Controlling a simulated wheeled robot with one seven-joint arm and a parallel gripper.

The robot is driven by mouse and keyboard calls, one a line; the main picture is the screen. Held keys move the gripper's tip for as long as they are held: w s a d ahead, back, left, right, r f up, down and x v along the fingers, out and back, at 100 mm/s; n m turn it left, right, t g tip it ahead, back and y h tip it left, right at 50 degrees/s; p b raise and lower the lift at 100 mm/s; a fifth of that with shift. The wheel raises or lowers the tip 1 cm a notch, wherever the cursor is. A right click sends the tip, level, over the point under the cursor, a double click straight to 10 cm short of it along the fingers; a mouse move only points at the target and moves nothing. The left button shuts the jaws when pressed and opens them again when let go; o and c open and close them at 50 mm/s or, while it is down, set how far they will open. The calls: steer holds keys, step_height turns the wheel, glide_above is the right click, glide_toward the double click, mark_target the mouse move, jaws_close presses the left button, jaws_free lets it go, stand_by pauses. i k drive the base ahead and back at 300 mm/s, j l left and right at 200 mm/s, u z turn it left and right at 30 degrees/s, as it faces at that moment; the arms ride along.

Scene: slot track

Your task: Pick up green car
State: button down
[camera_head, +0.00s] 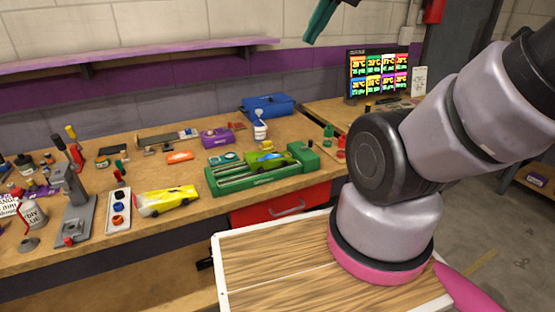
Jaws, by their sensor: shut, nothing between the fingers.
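The green car (271,160), lime green with dark markings, sits on top of a green slotted fixture (230,186) on the workbench, near its right end. My gripper (310,38) shows only in part at the top edge, as dark teal fingers pointing down and left. It is shut and empty, and appears in the air above the bench, apart from the car. The rest of my gripper and wrist is out of frame.
A yellow car (166,201) lies left of the fixture on the workbench (120,243). A white parts tray (118,213), a purple box (217,135), a white bottle (259,131) and a blue toolbox (268,105) are nearby. A monitor (377,75) stands at right.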

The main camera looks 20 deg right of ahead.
mark_target(269, 157)
steer(key=j+u, duration=0.15)
steer(key=j, duration=0.95)
steer(key=k+j+z, duration=0.1)
steer(key=j, duration=0.5)
steer(key=j+z, duration=0.3)
steer(key=z, duration=0.2)
steer(key=k+j+z, duration=0.15)
steer(key=z, duration=0.3)
steer(key=j, duration=0.1)
